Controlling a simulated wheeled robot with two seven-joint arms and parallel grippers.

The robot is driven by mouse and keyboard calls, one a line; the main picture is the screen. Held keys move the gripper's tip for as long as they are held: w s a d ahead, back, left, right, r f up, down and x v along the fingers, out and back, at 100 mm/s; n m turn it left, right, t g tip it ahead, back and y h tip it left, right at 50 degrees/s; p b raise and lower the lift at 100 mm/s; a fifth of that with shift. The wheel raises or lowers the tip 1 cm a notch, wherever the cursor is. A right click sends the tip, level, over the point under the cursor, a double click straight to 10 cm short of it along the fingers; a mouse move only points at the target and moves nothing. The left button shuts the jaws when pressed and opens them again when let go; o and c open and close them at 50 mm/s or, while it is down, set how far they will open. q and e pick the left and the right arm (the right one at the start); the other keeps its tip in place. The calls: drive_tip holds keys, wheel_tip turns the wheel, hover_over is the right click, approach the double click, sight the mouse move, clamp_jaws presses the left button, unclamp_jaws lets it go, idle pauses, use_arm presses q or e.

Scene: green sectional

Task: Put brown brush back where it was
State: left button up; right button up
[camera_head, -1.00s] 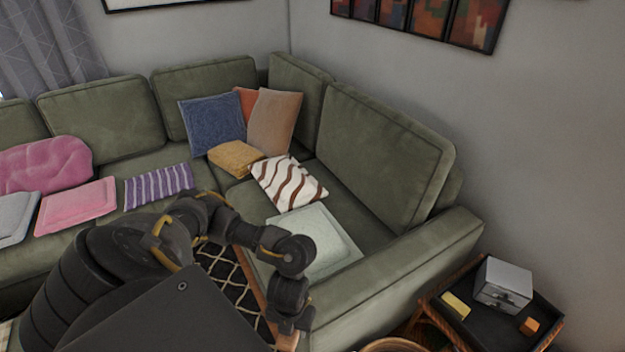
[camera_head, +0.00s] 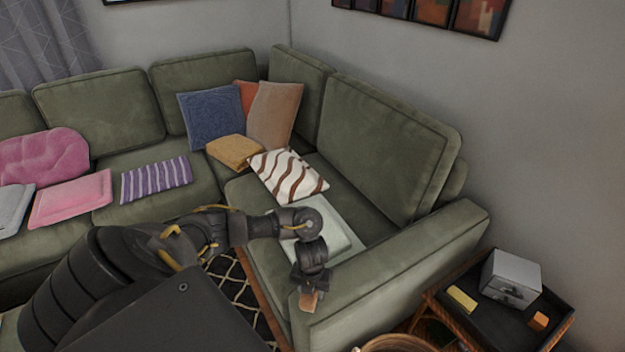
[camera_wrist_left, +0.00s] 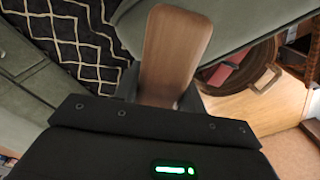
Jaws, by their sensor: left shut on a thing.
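The brown brush (camera_wrist_left: 176,45) shows in the left wrist view as a flat wooden piece reaching out from my left gripper (camera_wrist_left: 157,97), which is shut on it. In the head view the left gripper (camera_head: 308,292) is over the front of the sofa, by the right armrest, with a small part of the brown brush (camera_head: 308,300) showing at its tip. Most of the brush is hidden there by the gripper. My right gripper is not in view.
The green sofa's armrest (camera_head: 400,265) is close to the gripper. A side table (camera_head: 550,318) with a grey box (camera_head: 510,279), yellow block (camera_head: 462,299) and orange block (camera_head: 538,320) stands at right. A round basket (camera_wrist_left: 240,75) is below. Patterned rug (camera_wrist_left: 75,40) covers the floor.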

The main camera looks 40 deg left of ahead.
use_arm(q)
drive_tip(key=shift+w+a+f, duration=0.1)
drive_tip(key=shift+w+f, duration=0.1)
drive_tip(key=shift+f, duration=0.8)
drive_tip(key=shift+w+a+f, duration=0.1)
drive_tip(key=shift+w+f, duration=0.05)
drive_tip(key=shift+f, duration=0.85)
drive_tip(key=shift+d, duration=0.1)
drive_tip(key=o, duration=0.6)
drive_tip(key=shift+f+b, duration=0.15)
drive_tip(key=shift+b, duration=0.2)
drive_tip(key=shift+c, duration=0.2)
drive_tip(key=o, duration=0.4)
drive_tip(key=shift+o, duration=0.2)
